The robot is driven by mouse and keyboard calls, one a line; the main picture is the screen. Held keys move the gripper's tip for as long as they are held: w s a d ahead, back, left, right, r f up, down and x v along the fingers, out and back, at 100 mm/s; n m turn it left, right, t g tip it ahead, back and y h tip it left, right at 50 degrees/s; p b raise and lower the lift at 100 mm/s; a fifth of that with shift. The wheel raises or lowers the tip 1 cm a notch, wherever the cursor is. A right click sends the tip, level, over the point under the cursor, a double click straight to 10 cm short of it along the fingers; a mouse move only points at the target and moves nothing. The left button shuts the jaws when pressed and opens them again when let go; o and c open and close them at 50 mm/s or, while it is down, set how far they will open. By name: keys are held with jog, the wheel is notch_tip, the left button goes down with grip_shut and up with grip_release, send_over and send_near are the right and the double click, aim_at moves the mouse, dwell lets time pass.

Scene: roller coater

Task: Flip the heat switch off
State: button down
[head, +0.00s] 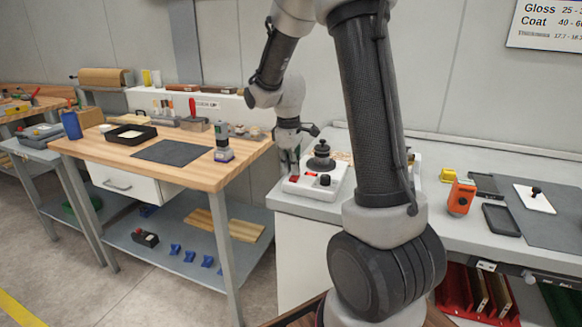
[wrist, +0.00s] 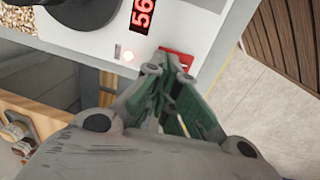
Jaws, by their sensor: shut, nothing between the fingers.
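The white heating unit (head: 334,178) stands on the grey counter's near left corner, with a black round part on top. In the head view my gripper (head: 291,172) points down at the unit's left end.
A wooden-topped bench (head: 95,148) with a dark mat (head: 172,153) and a tray stands to the left, across a gap. On the counter to the right are an orange device (head: 461,197), a yellow block (head: 448,175) and a black tray (head: 501,219).

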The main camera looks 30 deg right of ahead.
jog(key=shift+d+f, duration=0.1)
jog(key=shift+f, duration=0.15)
jog(key=shift+s+a+r, duration=0.15)
jog(key=shift+s+a, duration=0.25)
jog(key=shift+a, duration=0.25)
notch_tip(320, 180, up, 14)
jog(key=s+a, duration=0.1)
jog(key=shift+a, duration=0.15)
dwell(0.4)
